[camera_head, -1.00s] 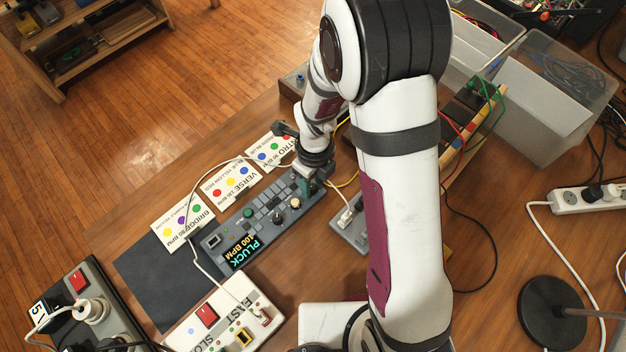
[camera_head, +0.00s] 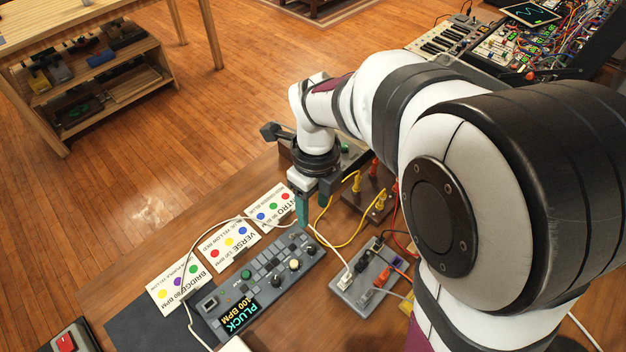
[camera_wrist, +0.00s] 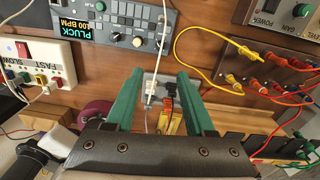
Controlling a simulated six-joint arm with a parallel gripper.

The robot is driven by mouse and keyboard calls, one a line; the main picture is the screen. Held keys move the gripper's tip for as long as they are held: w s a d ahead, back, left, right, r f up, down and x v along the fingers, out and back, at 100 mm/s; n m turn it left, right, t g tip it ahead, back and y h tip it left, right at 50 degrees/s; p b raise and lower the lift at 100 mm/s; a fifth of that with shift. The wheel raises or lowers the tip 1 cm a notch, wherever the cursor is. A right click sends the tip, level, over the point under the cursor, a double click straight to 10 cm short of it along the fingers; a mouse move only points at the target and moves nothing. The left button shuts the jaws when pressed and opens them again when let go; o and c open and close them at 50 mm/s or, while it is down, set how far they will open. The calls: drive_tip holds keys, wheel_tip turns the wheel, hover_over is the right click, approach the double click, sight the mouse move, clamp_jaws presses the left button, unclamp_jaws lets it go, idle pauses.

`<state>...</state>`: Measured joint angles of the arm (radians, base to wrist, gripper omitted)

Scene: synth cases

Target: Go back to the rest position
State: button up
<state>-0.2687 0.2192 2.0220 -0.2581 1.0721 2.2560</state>
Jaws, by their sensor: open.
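My gripper (camera_head: 314,201) hangs in the head view over the far right end of the grey sequencer box (camera_head: 222,309), whose display reads PLUCK 100 BPM. In the wrist view its two green fingers (camera_wrist: 160,104) are spread apart with nothing held between them. Beyond the fingers in that view lies a small grey box with plugs (camera_wrist: 152,88), below the fingertips. The sequencer box also shows at the top of the wrist view (camera_wrist: 130,22). My arm covers the right part of the head view.
Three cards, BRIDGE (camera_head: 168,300), VERSE (camera_head: 217,258) and INTRO (camera_head: 263,222), lie beside the sequencer. A yellow cable (camera_head: 352,228) and the plug box (camera_head: 352,283) lie to its right. A FAST/SLOW box (camera_wrist: 22,62) stands left in the wrist view.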

drive_tip(key=shift+r, duration=0.4)
drive_tip(key=s+d+r+n, duration=0.2)
drive_tip(key=s+d+n, duration=0.1)
drive_tip(key=s+n, duration=0.6)
drive_tip(key=s+d+r+n+y, duration=0.1)
drive_tip(key=s+d+r+n, duration=0.1)
drive_tip(key=s+n, duration=0.7)
drive_tip(key=d+n, duration=0.1)
drive_tip(key=n, duration=0.1)
drive_tip(key=shift+s+n+y, duration=0.3)
drive_tip(key=shift+s, duration=0.1)
